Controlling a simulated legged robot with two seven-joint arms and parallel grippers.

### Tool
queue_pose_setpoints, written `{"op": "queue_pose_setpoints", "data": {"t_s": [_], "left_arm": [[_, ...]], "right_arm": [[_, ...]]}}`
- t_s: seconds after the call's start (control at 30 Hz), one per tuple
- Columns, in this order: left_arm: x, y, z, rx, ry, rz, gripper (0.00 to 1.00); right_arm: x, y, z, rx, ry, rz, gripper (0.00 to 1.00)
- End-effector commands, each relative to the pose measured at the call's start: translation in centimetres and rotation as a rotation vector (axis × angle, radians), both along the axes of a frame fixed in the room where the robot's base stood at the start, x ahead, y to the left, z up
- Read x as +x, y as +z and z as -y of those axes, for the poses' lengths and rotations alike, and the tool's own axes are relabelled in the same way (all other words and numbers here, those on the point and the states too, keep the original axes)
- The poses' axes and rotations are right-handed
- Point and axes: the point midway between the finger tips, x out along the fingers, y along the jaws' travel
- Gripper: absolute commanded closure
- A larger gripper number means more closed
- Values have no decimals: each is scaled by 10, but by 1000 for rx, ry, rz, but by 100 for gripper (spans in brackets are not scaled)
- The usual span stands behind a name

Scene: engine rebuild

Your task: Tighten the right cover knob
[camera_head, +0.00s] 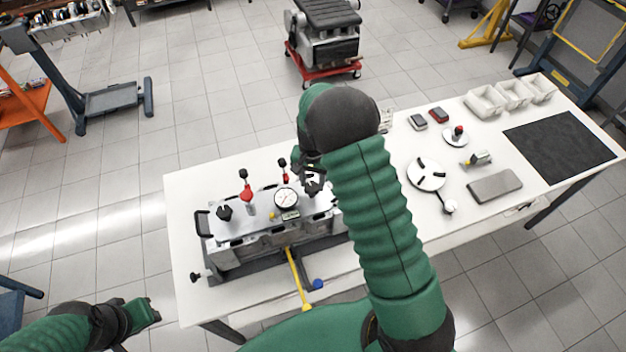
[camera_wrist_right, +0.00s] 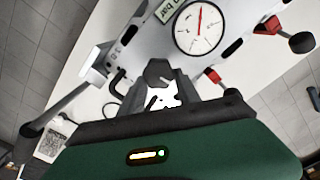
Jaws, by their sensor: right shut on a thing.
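The engine block with its pale cover (camera_head: 262,222) sits on the white bench. The right cover knob, dark with several lobes, is at the cover's right end (camera_head: 314,184). My right gripper (camera_head: 312,172) is above it and shut on it. In the right wrist view the dark knob (camera_wrist_right: 158,72) shows between the fingers, partly hidden by them. The left cover knob (camera_head: 224,212) stands on the cover's left end. My left gripper (camera_head: 146,312) is low at the left, off the bench and away from the cover; its jaw gap is unclear.
A dial gauge (camera_head: 286,198) and two red-handled clamps (camera_head: 247,193) (camera_head: 284,174) stand on the cover close to my right gripper. A yellow-handled tool (camera_head: 298,280) lies at the block's front. Trays (camera_head: 484,104), a round plate (camera_head: 426,175) and a dark mat (camera_head: 560,150) lie to the right.

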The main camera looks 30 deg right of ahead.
Motion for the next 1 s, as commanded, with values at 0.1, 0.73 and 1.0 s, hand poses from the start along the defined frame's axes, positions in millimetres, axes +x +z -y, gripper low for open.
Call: {"op": "queue_pose_setpoints", "data": {"t_s": [0.1, 0.73, 1.0], "left_arm": [[0, 2, 0, 0, 0, 0, 67], [0, 3, 0, 0, 0, 0, 67], [0, 3, 0, 0, 0, 0, 67]], "right_arm": [[0, 1, 0, -1, -66, 1, 100], [1, 1, 0, -1, -182, 2, 100], [1, 1, 0, -1, -182, 2, 48]]}}
